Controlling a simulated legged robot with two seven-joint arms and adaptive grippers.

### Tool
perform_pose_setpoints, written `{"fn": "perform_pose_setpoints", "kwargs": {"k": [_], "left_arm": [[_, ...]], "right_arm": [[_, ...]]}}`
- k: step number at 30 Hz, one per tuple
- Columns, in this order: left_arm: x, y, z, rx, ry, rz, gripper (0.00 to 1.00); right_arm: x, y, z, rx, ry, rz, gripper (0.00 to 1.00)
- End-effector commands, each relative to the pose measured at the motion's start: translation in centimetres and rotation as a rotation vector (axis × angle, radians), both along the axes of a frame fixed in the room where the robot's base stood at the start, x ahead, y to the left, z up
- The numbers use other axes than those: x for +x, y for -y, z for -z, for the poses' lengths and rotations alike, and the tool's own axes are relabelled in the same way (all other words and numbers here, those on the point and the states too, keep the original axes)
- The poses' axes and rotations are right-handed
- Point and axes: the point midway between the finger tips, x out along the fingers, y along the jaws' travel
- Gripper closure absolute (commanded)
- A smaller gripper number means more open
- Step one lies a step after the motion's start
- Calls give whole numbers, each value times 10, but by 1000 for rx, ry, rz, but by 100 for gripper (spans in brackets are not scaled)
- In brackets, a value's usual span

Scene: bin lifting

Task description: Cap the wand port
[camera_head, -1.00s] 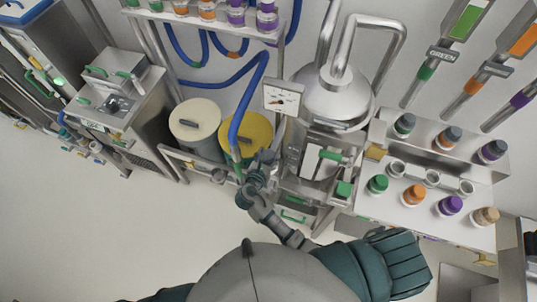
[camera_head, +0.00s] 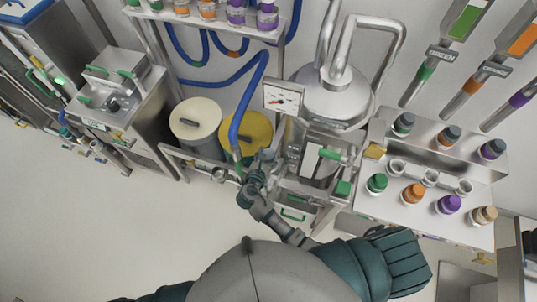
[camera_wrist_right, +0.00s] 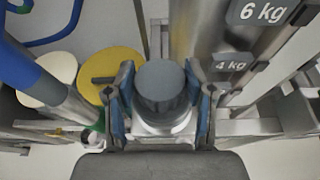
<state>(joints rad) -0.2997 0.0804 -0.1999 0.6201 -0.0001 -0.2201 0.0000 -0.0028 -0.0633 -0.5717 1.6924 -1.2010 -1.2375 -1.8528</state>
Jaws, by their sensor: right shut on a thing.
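My right gripper (camera_head: 262,157) reaches in front of the yellow-lidded drum in the head view. In the right wrist view, the gripper (camera_wrist_right: 160,98) is shut on a dark grey, round cap-like piece (camera_wrist_right: 161,80) with a white lower part. The blue hose (camera_head: 248,95) runs down to a grey wand (camera_head: 236,153) with a green end, just left of the gripper. The wand also shows at the left of the wrist view (camera_wrist_right: 80,108), apart from the held piece. I cannot make out the wand port clearly. My left gripper is out of view.
A cream-lidded drum (camera_head: 195,119) and a yellow-lidded drum (camera_head: 257,131) stand behind a metal rail. A steel vessel (camera_head: 335,98) with a dial gauge (camera_head: 284,98) stands right of them. A shelf (camera_head: 425,217) holds several coloured-lid jars. Floor at left is clear.

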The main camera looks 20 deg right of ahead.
Motion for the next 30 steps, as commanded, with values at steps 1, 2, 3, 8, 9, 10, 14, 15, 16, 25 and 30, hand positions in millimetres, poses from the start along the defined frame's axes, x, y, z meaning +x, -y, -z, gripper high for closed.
{"fn": "perform_pose_setpoints", "kwargs": {"k": [1,2,3,8,9,10,14,15,16,25,30], "left_arm": [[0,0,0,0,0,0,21],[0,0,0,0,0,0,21],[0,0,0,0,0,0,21],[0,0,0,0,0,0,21],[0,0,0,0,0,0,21],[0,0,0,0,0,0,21],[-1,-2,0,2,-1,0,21],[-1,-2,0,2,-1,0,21],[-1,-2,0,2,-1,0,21],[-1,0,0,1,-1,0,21],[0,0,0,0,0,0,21]], "right_arm": [[-2,-3,5,6,-12,-5,93],[-2,-3,5,5,-12,-5,44],[-3,-3,5,5,-12,-5,34],[-2,-1,4,3,-9,-3,17],[-2,-1,4,3,-7,-3,17],[-2,-1,3,3,-7,-2,17],[-1,-1,3,2,-6,-2,17],[-2,-1,2,2,-6,-2,17],[-3,-2,2,2,-6,-2,17],[-44,-31,-15,6,-7,-3,17],[-72,-51,-26,3,-10,-3,17]]}}
